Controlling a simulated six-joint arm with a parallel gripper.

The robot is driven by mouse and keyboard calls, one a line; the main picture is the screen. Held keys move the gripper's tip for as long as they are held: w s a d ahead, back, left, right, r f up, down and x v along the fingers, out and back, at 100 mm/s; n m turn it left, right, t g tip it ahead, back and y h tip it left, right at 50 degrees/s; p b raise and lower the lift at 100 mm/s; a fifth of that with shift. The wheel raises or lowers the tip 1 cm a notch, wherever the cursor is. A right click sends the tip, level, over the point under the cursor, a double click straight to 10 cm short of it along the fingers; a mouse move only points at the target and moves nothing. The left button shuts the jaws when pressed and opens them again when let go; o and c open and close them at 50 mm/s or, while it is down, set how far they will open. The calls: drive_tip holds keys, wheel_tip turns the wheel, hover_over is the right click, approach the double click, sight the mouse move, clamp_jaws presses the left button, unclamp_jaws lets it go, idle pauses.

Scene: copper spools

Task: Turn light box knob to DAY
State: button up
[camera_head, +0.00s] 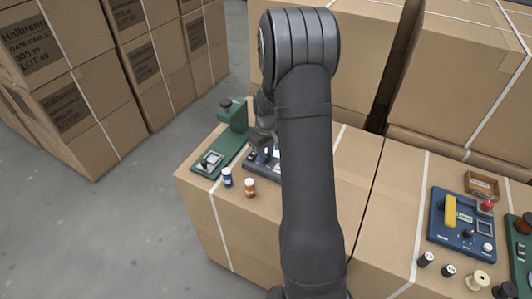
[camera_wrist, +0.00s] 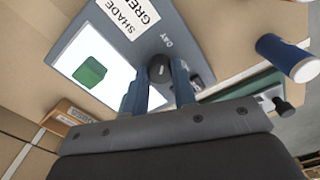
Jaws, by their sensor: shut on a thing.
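The light box (camera_wrist: 190,25) is a grey-blue panel in the wrist view, with a lit white window (camera_wrist: 72,52) and a green piece (camera_wrist: 90,72) on it. Its dark round knob (camera_wrist: 160,67) sits beside the printed word DAY. My gripper (camera_wrist: 158,84) has its two blue-grey fingers on either side of the knob and is shut on it. The fingers hide part of the knob, and I cannot tell for sure where its pointer stands. In the head view the light box (camera_head: 256,168) shows only in part, behind my arm.
A wooden tray (camera_wrist: 70,112) lies near the lit window. A blue panel (camera_head: 462,222) and spools are far right.

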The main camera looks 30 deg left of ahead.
sight(266, 156)
idle(0.3)
drive_tip(key=o, duration=1)
wheel_tip(266, 156, up, 18)
drive_tip(key=shift+f, duration=0.25)
wheel_tip(266, 156, down, 18)
drive_tip(key=shift+r, duration=0.25)
idle(0.3)
